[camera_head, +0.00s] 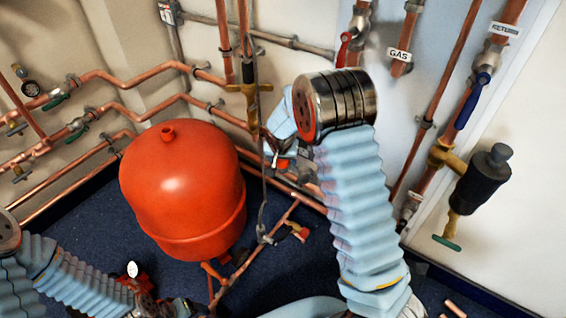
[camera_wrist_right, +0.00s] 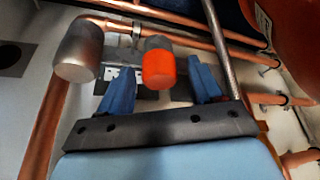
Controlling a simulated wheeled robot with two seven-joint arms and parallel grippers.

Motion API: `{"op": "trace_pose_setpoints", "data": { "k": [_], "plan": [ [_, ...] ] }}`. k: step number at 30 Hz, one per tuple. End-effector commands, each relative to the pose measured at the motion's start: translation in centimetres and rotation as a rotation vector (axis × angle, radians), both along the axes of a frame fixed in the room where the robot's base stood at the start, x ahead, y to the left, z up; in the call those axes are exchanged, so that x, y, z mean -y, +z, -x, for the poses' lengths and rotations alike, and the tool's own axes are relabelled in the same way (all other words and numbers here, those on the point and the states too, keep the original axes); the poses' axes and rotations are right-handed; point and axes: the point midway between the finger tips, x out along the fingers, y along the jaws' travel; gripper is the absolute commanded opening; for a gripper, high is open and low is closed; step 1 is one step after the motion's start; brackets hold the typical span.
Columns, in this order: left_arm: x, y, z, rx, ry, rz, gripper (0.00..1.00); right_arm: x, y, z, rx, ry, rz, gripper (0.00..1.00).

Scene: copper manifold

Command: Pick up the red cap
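The red cap (camera_wrist_right: 158,68) shows in the right wrist view as a short orange-red cylinder with a grey part behind it. My right gripper (camera_wrist_right: 162,88) is open. Its two blue fingers stand on either side of the cap, with a visible gap on each side. In the head view my right gripper (camera_head: 279,146) is by the wall pipes, right of the big red tank, partly hidden by my own arm. A small red patch shows beside it there. My left arm comes in at the bottom left; its gripper end is cluttered and its fingers are not clear.
A large red tank (camera_head: 185,190) stands on the blue floor. Copper pipes with valves run along the walls. In the right wrist view a grey metal cylinder (camera_wrist_right: 79,52) is left of the cap, and a slanted grey rod (camera_wrist_right: 222,48) passes close to the right finger.

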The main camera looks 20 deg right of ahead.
Motion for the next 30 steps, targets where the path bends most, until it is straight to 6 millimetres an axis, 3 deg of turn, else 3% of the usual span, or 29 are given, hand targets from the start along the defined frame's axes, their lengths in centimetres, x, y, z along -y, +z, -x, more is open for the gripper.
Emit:
{"op": "trace_pose_setpoints", "data": {
  "k": [1,10,20,26,30],
  "plan": [
    [0.0,0.0,0.0,0.000,0.000,0.000,0.69,0.0,0.0,0.0,0.000,0.000,0.000,0.56],
    [0.0,0.0,0.0,0.000,0.000,0.000,0.69,0.0,0.0,0.0,0.000,0.000,0.000,0.11],
    [0.0,0.0,0.0,0.000,0.000,0.000,0.69,0.0,0.5,0.0,0.001,-0.001,0.000,0.10],
    [0.0,0.2,0.0,0.000,0.000,0.000,0.69,0.0,3.2,-0.1,0.004,-0.001,-0.001,0.10],
    [0.0,-0.1,0.0,0.000,0.000,0.000,0.69,-1.4,5.9,1.7,0.005,0.004,-0.002,0.10]
  ]
}}
